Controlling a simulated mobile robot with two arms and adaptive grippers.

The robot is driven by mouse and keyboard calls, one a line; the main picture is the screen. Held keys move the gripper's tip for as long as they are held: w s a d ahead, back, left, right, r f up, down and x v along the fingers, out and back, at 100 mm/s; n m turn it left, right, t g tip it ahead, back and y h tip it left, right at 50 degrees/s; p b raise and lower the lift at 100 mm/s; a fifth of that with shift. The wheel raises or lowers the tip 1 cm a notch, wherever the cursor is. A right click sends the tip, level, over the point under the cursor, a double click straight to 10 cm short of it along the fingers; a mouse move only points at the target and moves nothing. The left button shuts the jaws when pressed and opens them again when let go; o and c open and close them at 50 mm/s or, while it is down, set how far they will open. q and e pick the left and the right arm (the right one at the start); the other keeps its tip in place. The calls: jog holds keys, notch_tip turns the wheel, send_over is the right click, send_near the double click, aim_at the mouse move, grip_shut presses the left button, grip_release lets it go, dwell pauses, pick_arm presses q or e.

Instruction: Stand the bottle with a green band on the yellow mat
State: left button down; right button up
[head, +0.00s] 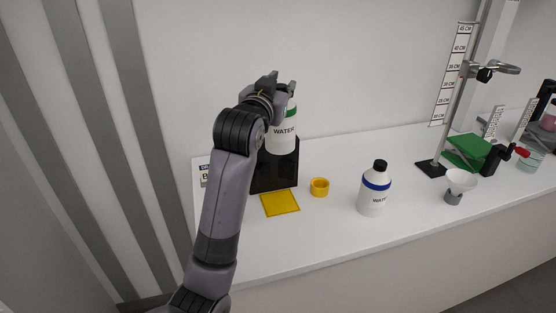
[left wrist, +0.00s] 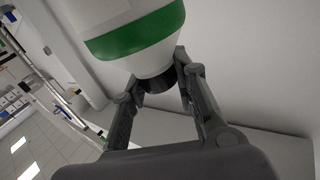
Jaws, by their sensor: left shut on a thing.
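A white bottle with a green band (head: 283,132) is held in the air by my left gripper (head: 277,86). The gripper is shut on its dark cap, which shows between the fingers in the left wrist view; there the green band (left wrist: 137,35) is also plain. In the head view the bottle hangs upright in front of a black panel. The yellow mat (head: 280,203) lies flat on the white bench, below the bottle and nearer the front, with nothing on it. My right gripper is not in view.
A yellow ring-shaped cup (head: 319,187) stands right of the mat. A white bottle with a blue band (head: 374,188) stands further right. A black panel (head: 274,172) is behind the mat.

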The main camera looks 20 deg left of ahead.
aim_at(279, 142)
pick_arm(q)
notch_tip(279, 142, down, 13)
jog(key=shift+a, duration=0.1)
jog(key=shift+f, duration=0.65)
notch_tip(279, 142, down, 4)
jog(key=shift+f+p, duration=0.1)
jog(key=shift+p, duration=0.2)
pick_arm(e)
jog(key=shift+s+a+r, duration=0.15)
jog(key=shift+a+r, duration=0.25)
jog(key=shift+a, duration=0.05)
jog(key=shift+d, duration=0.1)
pick_arm(q)
jog(key=c, duration=1.3)
grip_release()
jog(key=shift+f, duration=0.1)
